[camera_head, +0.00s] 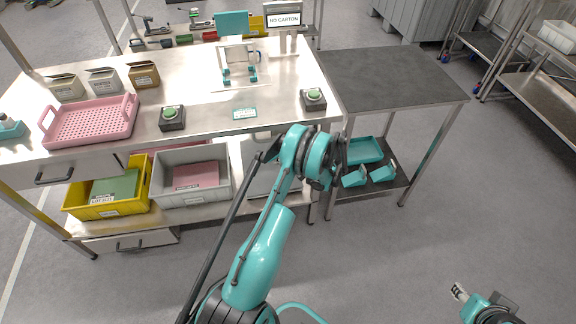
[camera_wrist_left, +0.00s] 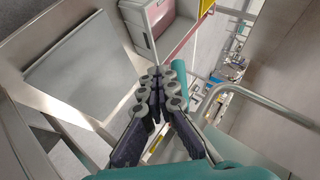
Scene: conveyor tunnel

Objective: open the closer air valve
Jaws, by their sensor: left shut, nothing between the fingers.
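I cannot make out an air valve clearly in either view. My left arm rises from the bottom of the head view to the workbench's front edge. My right gripper (camera_head: 460,292) is at the lower right of the head view, over the floor and away from the bench. Its fingers are too small to judge.
The workbench (camera_head: 205,118) holds a pink tray (camera_head: 92,121) and two green-button boxes (camera_head: 172,118) (camera_head: 313,99). Yellow (camera_head: 77,203) and grey (camera_head: 212,201) totes sit below. A dark-topped side table (camera_head: 390,80) stands right. Floor at right (camera_head: 490,190) is clear.

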